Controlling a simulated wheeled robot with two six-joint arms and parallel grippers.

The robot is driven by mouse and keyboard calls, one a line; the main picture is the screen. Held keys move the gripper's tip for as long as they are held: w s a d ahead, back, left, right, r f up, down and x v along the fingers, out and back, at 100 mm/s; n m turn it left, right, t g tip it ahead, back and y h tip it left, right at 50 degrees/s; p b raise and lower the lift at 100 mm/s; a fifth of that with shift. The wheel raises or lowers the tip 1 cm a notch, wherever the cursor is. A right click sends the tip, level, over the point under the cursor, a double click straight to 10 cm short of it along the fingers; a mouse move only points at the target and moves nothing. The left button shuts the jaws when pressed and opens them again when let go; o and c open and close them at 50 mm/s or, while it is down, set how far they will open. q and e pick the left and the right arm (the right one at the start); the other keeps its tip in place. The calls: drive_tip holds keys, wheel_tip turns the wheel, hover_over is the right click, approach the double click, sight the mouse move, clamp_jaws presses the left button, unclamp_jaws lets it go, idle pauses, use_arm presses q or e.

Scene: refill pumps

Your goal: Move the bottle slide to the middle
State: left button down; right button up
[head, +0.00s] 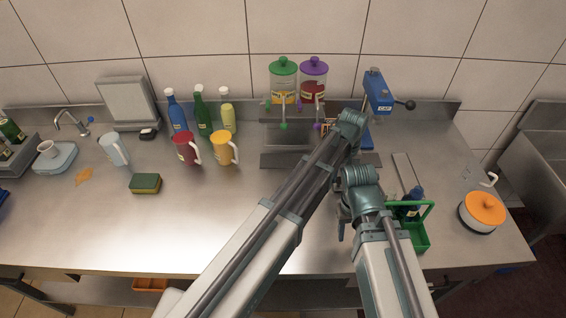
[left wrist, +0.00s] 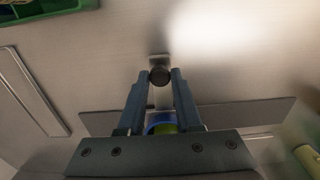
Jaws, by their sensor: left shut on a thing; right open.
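The bottle slide shows in the left wrist view as a narrow pale strip with a dark round knob (left wrist: 160,76). My left gripper (left wrist: 161,72) is shut on this knob, one finger on each side. A blue ring with green inside (left wrist: 163,127), perhaps part of a bottle, shows between the fingers nearer the palm. In the head view my left arm hides the slide and most of the left gripper. My right gripper (head: 343,222) is open, low over the counter, and partly hidden by its arm.
Green-lidded (head: 284,80) and purple-lidded (head: 313,80) dispensers stand at the back. A blue capper (head: 377,92) is to their right. A green caddy (head: 414,240) holding a dark blue bottle is close to my right arm. Pitchers and bottles stand left; the front-left counter is clear.

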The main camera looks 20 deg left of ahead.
use_arm(q)
drive_tip(key=shift+w+d, duration=0.15)
drive_tip(key=shift+d, duration=0.4)
idle(0.4)
drive_tip(key=c, duration=0.5)
unclamp_jaws()
drive_tip(key=shift+r, duration=0.15)
use_arm(e)
drive_tip(key=shift+r, duration=0.15)
use_arm(q)
wheel_tip(320, 180, up, 14)
drive_tip(key=p, duration=1.3)
drive_tip(key=shift+f+p, duration=0.25)
drive_tip(key=shift+p, duration=0.15)
use_arm(e)
wheel_tip(320, 180, up, 14)
drive_tip(key=shift+f, duration=0.25)
